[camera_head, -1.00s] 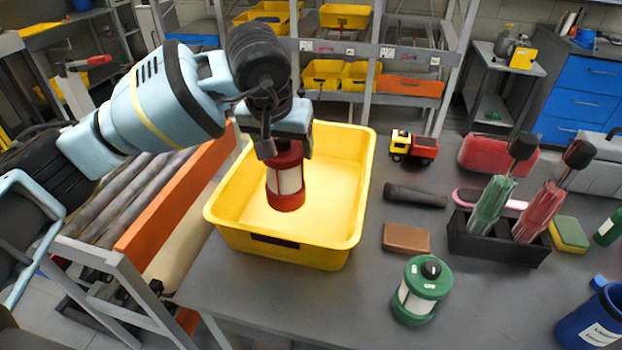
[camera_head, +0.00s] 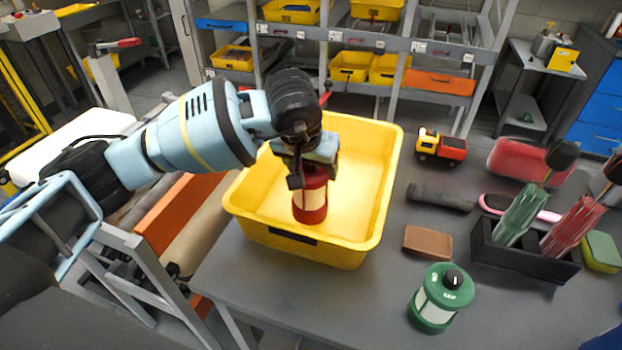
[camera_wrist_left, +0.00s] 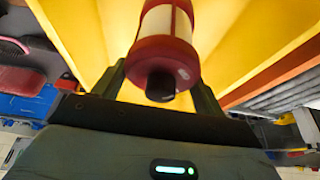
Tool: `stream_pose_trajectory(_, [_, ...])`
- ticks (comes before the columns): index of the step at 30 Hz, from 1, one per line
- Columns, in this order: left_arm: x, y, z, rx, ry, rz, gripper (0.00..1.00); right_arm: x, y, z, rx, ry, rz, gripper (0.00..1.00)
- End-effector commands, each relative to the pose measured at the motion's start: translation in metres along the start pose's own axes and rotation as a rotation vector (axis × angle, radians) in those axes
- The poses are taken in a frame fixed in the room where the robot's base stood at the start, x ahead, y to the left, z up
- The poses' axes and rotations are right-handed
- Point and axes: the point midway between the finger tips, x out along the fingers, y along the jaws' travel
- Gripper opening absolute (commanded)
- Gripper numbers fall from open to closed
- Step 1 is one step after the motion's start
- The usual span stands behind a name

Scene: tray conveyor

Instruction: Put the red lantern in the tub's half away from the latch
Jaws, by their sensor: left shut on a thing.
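The red lantern (camera_head: 310,200), with a pale window band, is in my left gripper (camera_head: 307,167), which is shut on its top. The lantern hangs upright inside the yellow tub (camera_head: 376,190), left of its middle in the head view. I cannot tell whether its base touches the tub floor. The dark latch (camera_head: 291,235) is on the tub's near wall, just below the lantern in the picture. In the left wrist view the lantern (camera_wrist_left: 166,48) shows its black knob between both fingers, with yellow tub behind. My right gripper is not in view.
The roller conveyor (camera_head: 180,215) lies left.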

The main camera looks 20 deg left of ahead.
Motion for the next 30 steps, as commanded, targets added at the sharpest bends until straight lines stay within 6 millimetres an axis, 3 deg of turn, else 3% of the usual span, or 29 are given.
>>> stream_pose_trajectory(12, [0.033, 0.000, 0.014, -0.001, 0.002, 0.000, 0.16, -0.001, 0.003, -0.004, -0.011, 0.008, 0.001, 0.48])
stream_pose_trajectory(23, [0.037, 0.000, 0.015, 0.000, 0.001, 0.000, 0.16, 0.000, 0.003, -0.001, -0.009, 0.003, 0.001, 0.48])
stream_pose_trajectory(24, [0.037, 0.000, 0.016, 0.001, -0.001, 0.000, 0.74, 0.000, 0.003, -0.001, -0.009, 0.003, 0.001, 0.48])
stream_pose_trajectory(28, [0.037, 0.000, 0.016, 0.000, 0.000, 0.000, 0.91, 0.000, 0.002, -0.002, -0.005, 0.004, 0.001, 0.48])
stream_pose_trajectory(30, [0.037, 0.000, 0.015, 0.000, 0.000, 0.000, 0.93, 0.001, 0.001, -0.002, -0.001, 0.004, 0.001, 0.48])
